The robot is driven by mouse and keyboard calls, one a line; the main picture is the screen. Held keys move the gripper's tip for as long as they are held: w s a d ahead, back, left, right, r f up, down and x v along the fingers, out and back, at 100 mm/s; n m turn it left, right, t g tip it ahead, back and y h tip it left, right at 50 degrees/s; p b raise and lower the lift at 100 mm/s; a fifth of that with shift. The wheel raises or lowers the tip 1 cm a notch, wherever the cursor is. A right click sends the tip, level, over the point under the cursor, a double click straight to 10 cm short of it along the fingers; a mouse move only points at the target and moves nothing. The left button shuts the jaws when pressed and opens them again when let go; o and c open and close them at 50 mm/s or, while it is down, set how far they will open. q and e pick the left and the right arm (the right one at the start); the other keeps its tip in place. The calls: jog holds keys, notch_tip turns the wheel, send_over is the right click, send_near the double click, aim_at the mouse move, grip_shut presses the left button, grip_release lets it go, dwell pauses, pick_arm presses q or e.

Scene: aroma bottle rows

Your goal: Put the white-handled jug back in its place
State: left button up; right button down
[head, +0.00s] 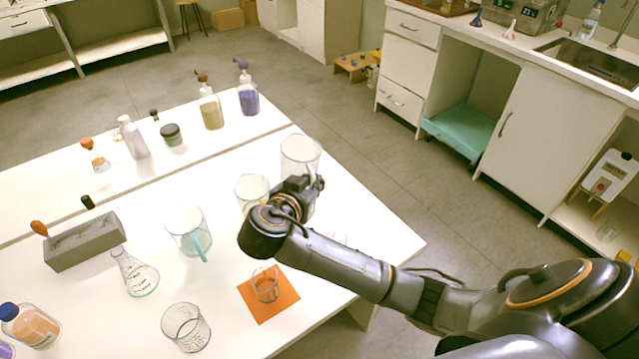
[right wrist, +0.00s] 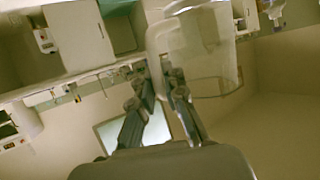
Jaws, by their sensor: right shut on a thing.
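The white-handled jug (head: 300,152) is a clear, wide vessel at the table's far right part in the head view. My right gripper (head: 312,184) is beside it, shut on its handle, and partly hides its lower part. In the right wrist view the jug (right wrist: 205,55) fills the upper middle, with its pale handle between the fingertips of my right gripper (right wrist: 160,88). The jug looks roughly upright in the head view; I cannot tell whether its base touches the table. My left gripper is not in view.
A clear vessel (head: 250,188) stands just left of my gripper. A teal-handled jug (head: 184,222), a flask (head: 136,278) and a beaker (head: 186,328) stand further left. An orange mat (head: 284,300) bears a small beaker (head: 265,290). Bottles (head: 211,112) line the back; right table edge is near.

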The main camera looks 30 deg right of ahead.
jog(key=w+d+f+p, duration=0.1)
jog(key=w+d+f, duration=0.1)
jog(key=d+f, duration=0.1)
jog(key=w+d+f+p, duration=0.1)
jog(key=w+d+f, duration=0.2)
jog(key=d+f, duration=0.1)
jog(key=w+d+f+p, duration=0.1)
jog(key=w+d+f, duration=0.2)
jog(key=d+f, duration=0.1)
jog(key=shift+w+d+f, duration=0.1)
jog(key=shift+w+f, duration=0.1)
jog(key=shift+f, duration=0.55)
jog(key=shift+f, duration=0.2)
jog(key=c, duration=1.4)
grip_release()
